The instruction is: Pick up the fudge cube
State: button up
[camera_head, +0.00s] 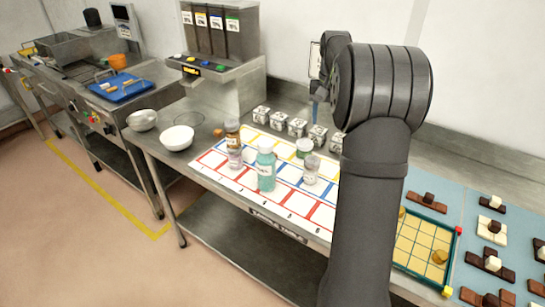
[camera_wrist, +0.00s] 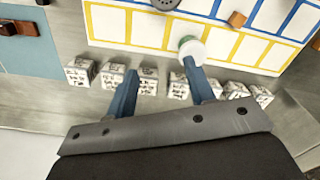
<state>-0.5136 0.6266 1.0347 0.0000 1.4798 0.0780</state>
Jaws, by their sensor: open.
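A small caramel-brown cube (camera_wrist: 237,19), which looks like the fudge cube, lies on the gridded sheet at the upper right of the wrist view. I cannot make it out in the head view, where bottles may hide it. My gripper (camera_wrist: 159,67) is open and empty, its two blue fingers apart above the row of printed white cubes (camera_wrist: 178,84). The brown cube is apart from the fingers, above and to the right of them in the wrist view. In the head view my arm mostly hides the gripper; a little blue shows beside it.
A white-capped green jar (camera_wrist: 192,50) stands by the right fingertip; it also shows in the head view (camera_head: 304,148). A teal bottle (camera_head: 265,168), a brown bottle (camera_head: 232,135) and a grey-capped bottle (camera_head: 311,170) stand on the sheet. A yellow gridded tray (camera_head: 418,243) is at right.

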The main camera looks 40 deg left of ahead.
jog(key=s+a+n, duration=0.4)
jog(key=a+n, duration=0.6)
jog(key=a, duration=0.4)
jog(key=shift+n, duration=0.4)
jog(key=f, duration=1.1)
jog(key=shift+s+a+f, duration=0.3)
jog(key=shift+s, duration=0.1)
jog(key=shift+s+f, duration=0.15)
jog(key=shift+f, duration=1.2)
jog(key=shift+s+f, duration=0.1)
jog(key=shift+f, duration=1.2)
jog(key=c, duration=1.1)
